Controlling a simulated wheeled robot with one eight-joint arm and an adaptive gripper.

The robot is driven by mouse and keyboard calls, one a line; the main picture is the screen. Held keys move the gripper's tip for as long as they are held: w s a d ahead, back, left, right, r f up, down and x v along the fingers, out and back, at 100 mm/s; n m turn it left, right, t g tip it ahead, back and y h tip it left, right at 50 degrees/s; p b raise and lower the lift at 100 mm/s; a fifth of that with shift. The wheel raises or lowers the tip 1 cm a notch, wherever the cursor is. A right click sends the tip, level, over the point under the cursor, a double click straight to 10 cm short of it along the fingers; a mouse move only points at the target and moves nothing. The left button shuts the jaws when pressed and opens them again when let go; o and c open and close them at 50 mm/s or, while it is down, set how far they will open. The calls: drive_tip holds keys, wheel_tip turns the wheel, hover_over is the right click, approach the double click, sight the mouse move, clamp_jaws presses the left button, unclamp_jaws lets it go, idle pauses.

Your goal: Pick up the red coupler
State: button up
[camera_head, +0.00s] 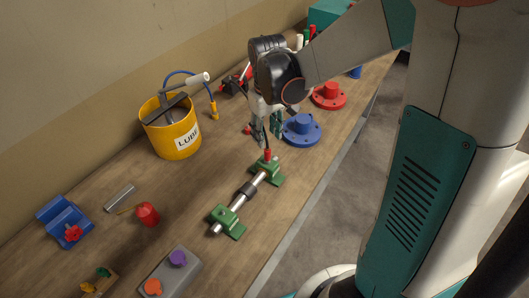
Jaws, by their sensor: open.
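Several red parts are in view, and I cannot tell for certain which is the coupler. A red flanged hub (328,95) lies flat toward the far right of the bench, behind a similar blue flanged hub (302,130). A small upright red piece (267,154) stands at the far green block (266,171). A faceted red part (147,214) stands at the near left. My gripper (266,132) points down, open, left of the blue hub and close above the small red piece. Contact there is unclear; the fingers are partly obscured.
A metal shaft (238,202) with a dark collar lies across two green blocks. A yellow LUBE bucket (170,130) with a blue hose stands left of my gripper. A grey box (170,277) and blue block (65,222) sit nearer. The bench's right edge is close.

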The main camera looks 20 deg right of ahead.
sight(267, 149)
wheel_tip(267, 149, down, 8)
drive_tip(key=shift+s+f+b, duration=0.1)
drive_tip(key=shift+s+b, duration=0.05)
drive_tip(key=shift+b, duration=0.7)
drive_tip(key=shift+c, duration=0.2)
clamp_jaws()
